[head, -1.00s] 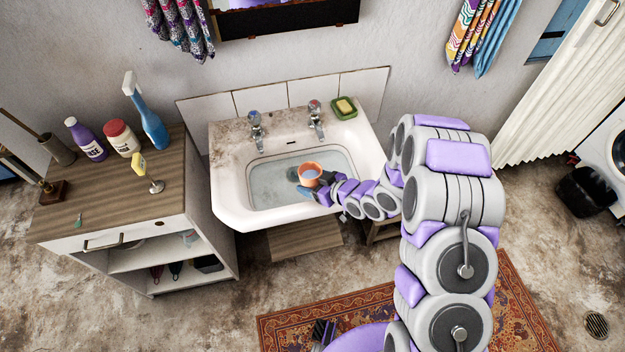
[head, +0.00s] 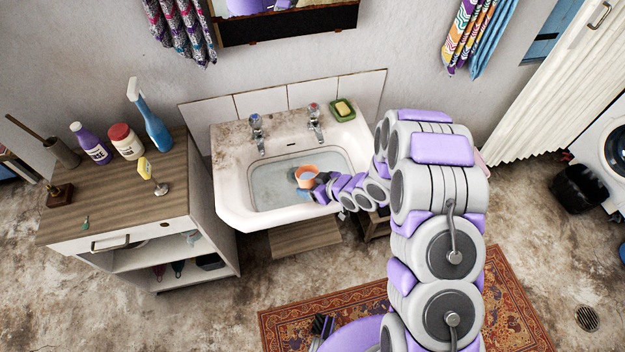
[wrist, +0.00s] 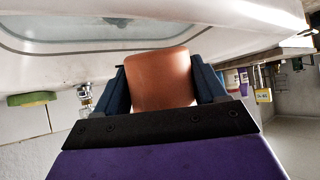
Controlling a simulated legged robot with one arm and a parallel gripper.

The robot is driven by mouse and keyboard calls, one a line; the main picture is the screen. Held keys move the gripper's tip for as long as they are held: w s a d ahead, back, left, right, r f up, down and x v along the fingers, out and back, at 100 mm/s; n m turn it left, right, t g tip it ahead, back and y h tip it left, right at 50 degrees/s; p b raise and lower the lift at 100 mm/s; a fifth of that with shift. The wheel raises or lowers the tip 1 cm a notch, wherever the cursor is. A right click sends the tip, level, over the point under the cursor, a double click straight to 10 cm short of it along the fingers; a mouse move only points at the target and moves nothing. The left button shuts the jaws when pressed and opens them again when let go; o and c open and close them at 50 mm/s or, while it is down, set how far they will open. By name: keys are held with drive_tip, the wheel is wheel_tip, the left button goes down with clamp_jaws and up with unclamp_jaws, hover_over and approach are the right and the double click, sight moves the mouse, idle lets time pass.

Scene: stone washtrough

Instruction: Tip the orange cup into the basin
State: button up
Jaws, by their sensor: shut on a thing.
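The orange cup (head: 306,174) is over the water-filled part of the white basin (head: 233,200) in the head view, tilted with its mouth toward the left. My gripper (head: 309,186) is shut on the cup. In the wrist view, the cup (wrist: 160,80) sits between the two dark blue fingers of my gripper (wrist: 160,88), showing its plain outer side. The wrist view is rolled, with the basin (wrist: 225,30) at the top. The cup's inside and any liquid leaving it cannot be made out.
Two taps (head: 314,127) stand at the back of the basin, with a green soap dish (head: 343,109) at its back right. A wooden-topped cabinet (head: 185,185) stands left, holding a blue spray bottle (head: 150,120) and other bottles. A patterned rug (head: 285,325) lies in front.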

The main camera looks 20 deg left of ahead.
drive_tip(key=shift+a+r+p, duration=0.1)
drive_tip(key=shift+r+p, duration=0.1)
drive_tip(key=shift+p, duration=0.25)
drive_tip(key=shift+d, duration=0.3)
drive_tip(key=shift+a+f, duration=0.1)
drive_tip(key=shift+a, duration=0.05)
drive_tip(key=shift+r+h+p, duration=0.2)
drive_tip(key=shift+h+p, duration=0.2)
drive_tip(key=shift+p, duration=0.6)
drive_tip(key=shift+g+h+p, duration=0.3)
drive_tip(key=shift+g+p, duration=0.1)
drive_tip(key=shift+p, duration=0.8)
drive_tip(key=shift+r+p, duration=0.1)
drive_tip(key=shift+p, duration=0.9)
drive_tip(key=shift+f+h+p, duration=0.2)
drive_tip(key=shift+h+p, duration=0.2)
drive_tip(key=shift+p, duration=0.1)
drive_tip(key=shift+r+g+h+p, duration=0.3)
drive_tip(key=shift+g+p, duration=0.1)
drive_tip(key=shift+p, duration=1.4)
drive_tip(key=shift+f+p, duration=0.1)
drive_tip(key=shift+p, duration=0.65)
